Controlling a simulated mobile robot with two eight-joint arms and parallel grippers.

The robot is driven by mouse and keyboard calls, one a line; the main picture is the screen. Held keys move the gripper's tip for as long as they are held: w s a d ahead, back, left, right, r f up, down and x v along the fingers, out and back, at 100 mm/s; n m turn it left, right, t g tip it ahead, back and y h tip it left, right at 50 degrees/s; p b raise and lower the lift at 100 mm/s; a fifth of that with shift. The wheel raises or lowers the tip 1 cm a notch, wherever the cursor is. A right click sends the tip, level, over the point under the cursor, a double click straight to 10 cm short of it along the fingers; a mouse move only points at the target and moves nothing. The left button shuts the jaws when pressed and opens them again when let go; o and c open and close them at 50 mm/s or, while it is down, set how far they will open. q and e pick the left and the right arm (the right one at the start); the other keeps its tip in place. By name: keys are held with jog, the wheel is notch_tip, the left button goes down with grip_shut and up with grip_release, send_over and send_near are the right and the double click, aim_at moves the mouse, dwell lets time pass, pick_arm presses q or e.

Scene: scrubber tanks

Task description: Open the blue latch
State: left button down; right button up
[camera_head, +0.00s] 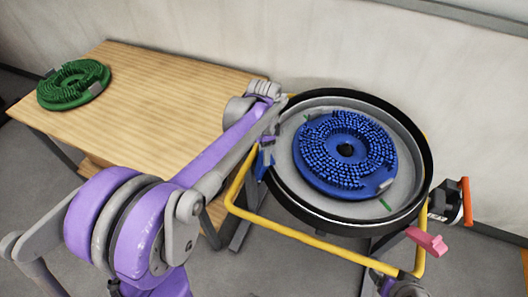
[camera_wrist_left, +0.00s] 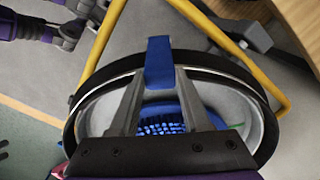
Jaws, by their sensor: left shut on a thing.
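The blue latch (camera_head: 264,162) is at the left rim of the round tank (camera_head: 431,165). In the left wrist view the blue latch (camera_wrist_left: 159,62) stands up between my fingertips, across the black rim. My left gripper (camera_head: 268,140) comes in over the left rim and is shut on the latch; the left wrist view shows its two grey fingers (camera_wrist_left: 158,88) on either side of it. In the head view the fingers partly hide the latch. A purple and grey part of my body shows at the bottom right, but no right gripper can be made out.
A blue round brush (camera_head: 345,150) lies inside the tank. A yellow tube frame (camera_head: 300,237) surrounds it. A pink latch-like part (camera_head: 428,240) and an orange handle (camera_head: 466,201) are at the right. A wooden table (camera_head: 150,95) with a green brush (camera_head: 74,83) stands left.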

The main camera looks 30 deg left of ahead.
pick_arm(q)
jog(key=shift+s+a, duration=0.1)
jog(key=shift+a, duration=0.05)
jog(key=shift+s+a+r+t+h, duration=0.1)
jog(key=shift+s+a+t+h, duration=0.4)
jog(key=shift+a+t+h, duration=0.1)
jog(key=s+a+f+t+h+b, duration=0.6)
jog(key=s+a+f+b, duration=0.1)
jog(key=s+a+b, duration=0.1)
jog(key=shift+s+f, duration=0.2)
jog(key=shift+s, duration=0.05)
dwell(0.5)
dwell(0.4)
jog(key=shift+c, duration=1.8)
grip_release()
jog(key=shift+a, duration=0.15)
